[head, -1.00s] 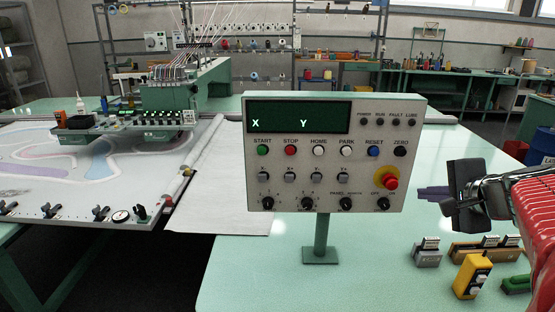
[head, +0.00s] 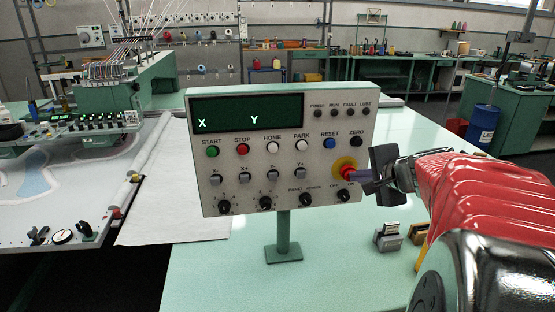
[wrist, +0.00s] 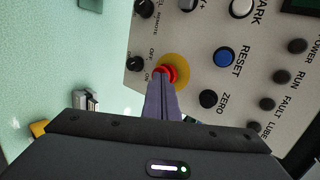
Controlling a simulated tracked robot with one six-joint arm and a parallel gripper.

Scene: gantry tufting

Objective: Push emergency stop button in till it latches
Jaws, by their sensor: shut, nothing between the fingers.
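The emergency stop button (head: 347,172) is a red mushroom head on a yellow disc (head: 339,163) at the lower right of the grey control panel (head: 240,205). It also shows in the wrist view (wrist: 166,73). My gripper (head: 353,175) is shut and empty, with its purple-grey fingers pointing at the button from the right. In the wrist view the fingertips (wrist: 160,82) overlap the lower edge of the red head, hiding part of it. They look at or very near its face; I cannot tell whether they touch or whether the button is pressed in.
The panel stands on a green post (head: 283,235) on the pale green table (head: 215,285). The blue RESET button (head: 330,143) and black ZERO button (head: 356,142) sit just above the stop button. Small grey and yellow blocks (head: 388,236) lie on the table below my arm.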

